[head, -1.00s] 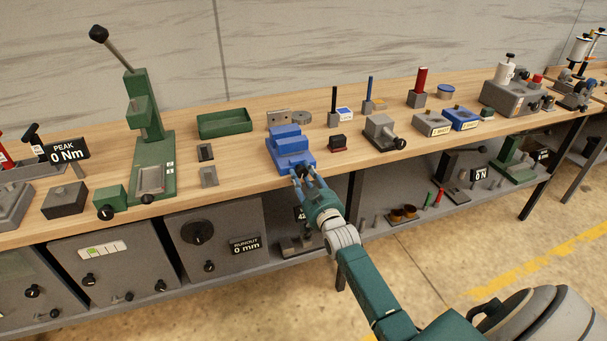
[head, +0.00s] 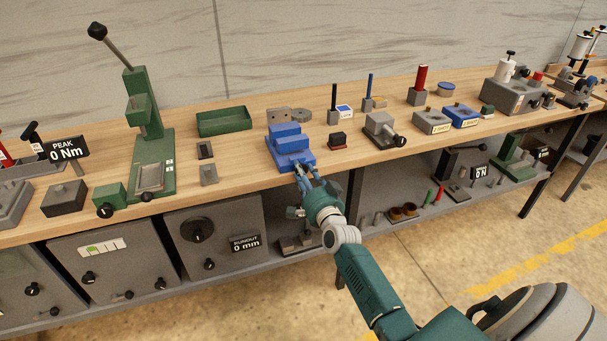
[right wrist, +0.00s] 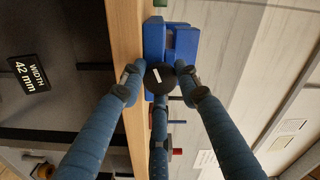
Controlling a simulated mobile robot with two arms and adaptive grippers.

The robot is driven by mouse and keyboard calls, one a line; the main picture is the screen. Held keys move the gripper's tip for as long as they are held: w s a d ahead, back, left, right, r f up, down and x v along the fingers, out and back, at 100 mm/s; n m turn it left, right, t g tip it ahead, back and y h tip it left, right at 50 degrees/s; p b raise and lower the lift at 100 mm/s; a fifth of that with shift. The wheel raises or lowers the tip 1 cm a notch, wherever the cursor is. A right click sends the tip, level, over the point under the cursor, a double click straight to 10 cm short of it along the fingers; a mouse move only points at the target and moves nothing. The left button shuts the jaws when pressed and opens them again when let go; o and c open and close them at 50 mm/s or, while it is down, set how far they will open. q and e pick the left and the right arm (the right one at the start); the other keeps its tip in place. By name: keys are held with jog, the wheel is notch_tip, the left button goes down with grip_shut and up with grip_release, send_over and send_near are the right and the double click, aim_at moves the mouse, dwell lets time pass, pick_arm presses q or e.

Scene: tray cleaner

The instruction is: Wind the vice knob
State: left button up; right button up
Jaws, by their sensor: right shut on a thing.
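The blue vice (head: 289,143) sits at the front edge of the wooden bench in the head view, and also shows at the top of the right wrist view (right wrist: 182,45). Its round black knob (right wrist: 159,78), with a white mark tilted on its face, faces the wrist camera. My right gripper (head: 303,173) reaches up to the vice's front from below right. Its three blue fingers (right wrist: 158,88) are shut around the knob, which they hide in the head view. My left gripper is not in view.
A display (right wrist: 29,75) reading "WIDTH 42 mm" shows in the right wrist view. A grey device with a black knob (head: 381,126) and a small dark block (head: 338,139) stand right of the vice. A green arbor press (head: 150,150) stands left. The bench edge lies just under the gripper.

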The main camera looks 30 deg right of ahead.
jog(key=shift+a+f+m+b, duration=0.15)
jog(key=shift+m+b, duration=0.15)
jog(key=shift+m, duration=1.65)
jog(key=shift+a+f+m+b, duration=0.1)
jog(key=shift+m+b, duration=0.2)
jog(key=shift+m, duration=1.65)
jog(key=o, duration=0.9)
jog(key=shift+o, duration=1.2)
jog(key=shift+r, duration=0.2)
jog(key=v, duration=1.2)
